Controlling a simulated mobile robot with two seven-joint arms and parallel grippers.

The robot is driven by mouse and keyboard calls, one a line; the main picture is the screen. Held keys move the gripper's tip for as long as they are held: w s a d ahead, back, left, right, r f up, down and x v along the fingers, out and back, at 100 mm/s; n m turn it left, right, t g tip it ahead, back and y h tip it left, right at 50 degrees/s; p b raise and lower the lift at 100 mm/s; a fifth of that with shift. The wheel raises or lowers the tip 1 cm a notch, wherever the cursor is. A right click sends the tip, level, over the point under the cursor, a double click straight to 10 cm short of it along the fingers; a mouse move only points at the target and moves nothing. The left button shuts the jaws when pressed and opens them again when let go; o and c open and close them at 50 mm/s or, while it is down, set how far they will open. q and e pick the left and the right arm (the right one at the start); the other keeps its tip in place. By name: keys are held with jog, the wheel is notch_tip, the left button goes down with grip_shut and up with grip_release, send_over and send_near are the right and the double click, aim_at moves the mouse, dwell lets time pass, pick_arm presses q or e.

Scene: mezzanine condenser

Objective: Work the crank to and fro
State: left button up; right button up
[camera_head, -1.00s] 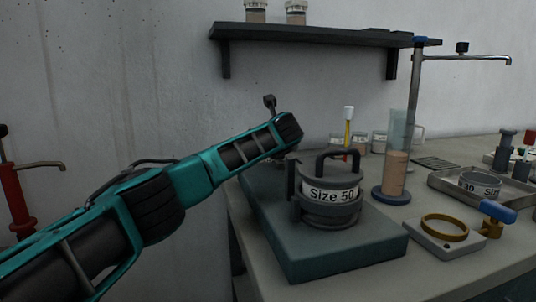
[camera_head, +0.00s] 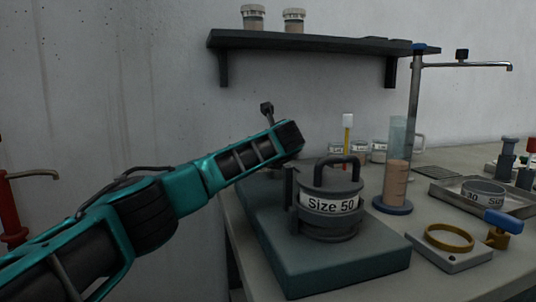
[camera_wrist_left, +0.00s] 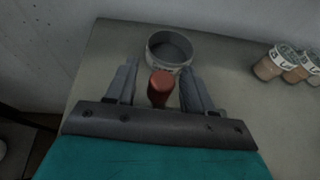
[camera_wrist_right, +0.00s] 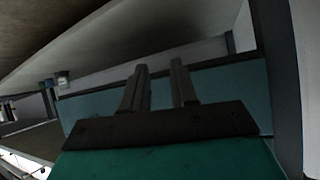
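A red-brown handle knob (camera_wrist_left: 160,88), which looks like the crank's grip, stands between the fingers of my left gripper (camera_wrist_left: 158,72) in the left wrist view. A gap shows on both sides of the knob, so the fingers look open around it. In the head view that gripper and the knob are hidden behind the end of my left arm. A dark knobbed post (camera_head: 267,108) shows just above that arm; I cannot tell whether it belongs to the crank. My right gripper (camera_wrist_right: 158,70) has its fingers apart with nothing between them, and is outside the head view.
A teal-grey base block (camera_head: 330,265) carries a dark "Size 50" weight (camera_head: 330,212). A grey ring-shaped cup (camera_wrist_left: 169,50) lies just beyond my left fingers. A measuring cylinder (camera_head: 397,172), metal tray (camera_head: 450,198) and yellow ring on a plate (camera_head: 449,238) stand right. A shelf (camera_head: 320,42) hangs above.

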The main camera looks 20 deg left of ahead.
pick_arm(q)
jog(key=shift+d, duration=0.1)
jog(key=shift+s+d+r, duration=0.2)
jog(key=shift+s+d, duration=0.05)
jog(key=shift+s, duration=0.2)
jog(key=v, duration=1.1)
jog(key=shift+s+r, duration=0.2)
jog(key=shift+s, duration=0.15)
